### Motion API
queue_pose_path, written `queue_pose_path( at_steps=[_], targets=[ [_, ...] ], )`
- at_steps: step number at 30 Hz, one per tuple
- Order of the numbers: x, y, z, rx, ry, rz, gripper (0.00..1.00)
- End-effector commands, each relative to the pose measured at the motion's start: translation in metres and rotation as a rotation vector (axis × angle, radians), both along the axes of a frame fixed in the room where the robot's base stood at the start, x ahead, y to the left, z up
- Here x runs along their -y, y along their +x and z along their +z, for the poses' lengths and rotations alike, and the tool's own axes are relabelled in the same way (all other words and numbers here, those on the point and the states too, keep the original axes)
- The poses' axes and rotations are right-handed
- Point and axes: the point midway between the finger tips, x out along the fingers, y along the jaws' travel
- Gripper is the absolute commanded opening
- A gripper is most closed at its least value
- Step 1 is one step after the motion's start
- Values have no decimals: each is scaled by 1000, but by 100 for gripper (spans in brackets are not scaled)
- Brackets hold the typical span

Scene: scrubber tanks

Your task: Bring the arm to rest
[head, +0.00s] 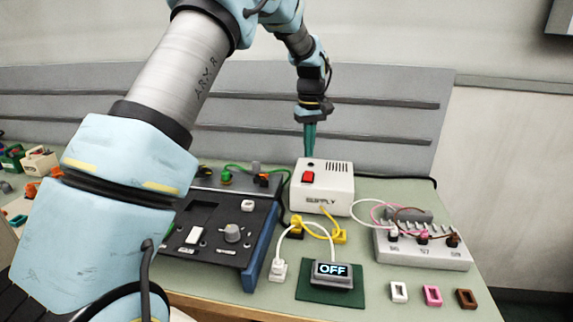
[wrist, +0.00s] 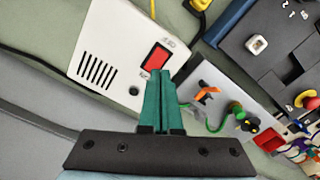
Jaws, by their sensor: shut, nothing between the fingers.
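My arm reaches over the bench from the left in the head view.
A dark control panel (head: 212,250) stands left of the box. A display reading OFF (head: 332,270) sits on a green pad. A grey terminal block (head: 425,250) with cables is at right, with several coloured pieces before it. A slatted grey panel (head: 390,110) stands behind.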

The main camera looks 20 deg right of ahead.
Motion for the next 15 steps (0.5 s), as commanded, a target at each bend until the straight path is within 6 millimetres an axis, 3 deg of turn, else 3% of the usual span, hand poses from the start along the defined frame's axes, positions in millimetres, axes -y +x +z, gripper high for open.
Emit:
queue_pose_path(
  at_steps=[4,7,11,15],
  targets=[
    [-6,1,1,2,-2,0,0],
    [-33,4,5,7,-6,-2,0],
    [-104,1,11,25,-17,-15,0],
    [-194,-23,14,57,-28,-41,0]
  ],
)
